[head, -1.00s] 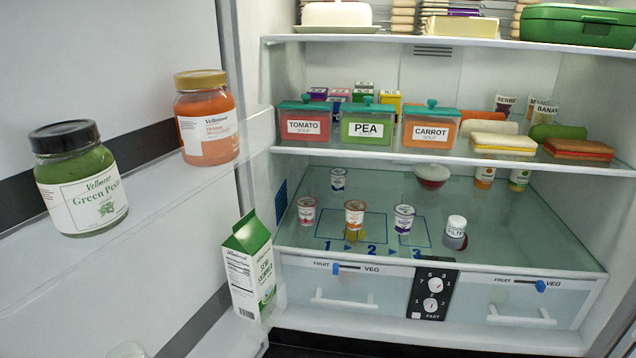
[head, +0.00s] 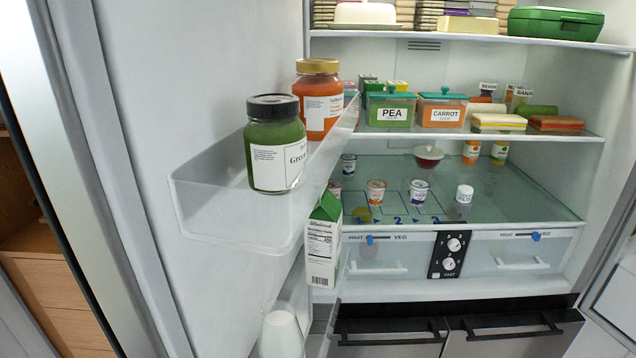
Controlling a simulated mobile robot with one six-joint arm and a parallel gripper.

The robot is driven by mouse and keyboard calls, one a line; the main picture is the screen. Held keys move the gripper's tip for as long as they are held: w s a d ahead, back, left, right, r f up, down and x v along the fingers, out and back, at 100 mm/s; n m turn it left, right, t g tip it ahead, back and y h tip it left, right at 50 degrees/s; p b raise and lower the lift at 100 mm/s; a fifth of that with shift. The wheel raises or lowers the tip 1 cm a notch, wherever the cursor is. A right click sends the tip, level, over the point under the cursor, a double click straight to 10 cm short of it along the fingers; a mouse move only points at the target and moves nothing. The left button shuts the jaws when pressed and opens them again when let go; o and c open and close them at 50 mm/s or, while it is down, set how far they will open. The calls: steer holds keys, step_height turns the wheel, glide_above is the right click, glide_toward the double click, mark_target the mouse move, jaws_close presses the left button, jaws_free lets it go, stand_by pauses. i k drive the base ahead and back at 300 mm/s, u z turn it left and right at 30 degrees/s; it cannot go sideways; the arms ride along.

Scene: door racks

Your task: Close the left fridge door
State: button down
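The left fridge door (head: 140,130) stands open on the left of the head view, with its inner side facing me. Its clear door rack (head: 225,215) holds a green pesto jar (head: 275,150) with a black lid and an orange jar (head: 318,105) with a gold lid. A green and white carton (head: 323,245) stands lower, on the door side. The door's outer edge shows as a pale strip at the far left. My gripper is not in view.
The fridge interior (head: 480,215) is open, with shelves of food tubs, cups and sandwiches. Two clear drawers with a dial panel (head: 450,255) sit below. Dark lower drawers (head: 390,335) are under them. A wooden cabinet (head: 35,270) stands at far left.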

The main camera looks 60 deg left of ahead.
mark_target(125, 121)
steer(key=u, duration=0.05)
steer(key=k, duration=2)
steer(key=u, duration=1.4)
steer(key=i, duration=1)
steer(key=z, duration=1.2)
steer(key=k, duration=0.3)
steer(key=u, duration=1)
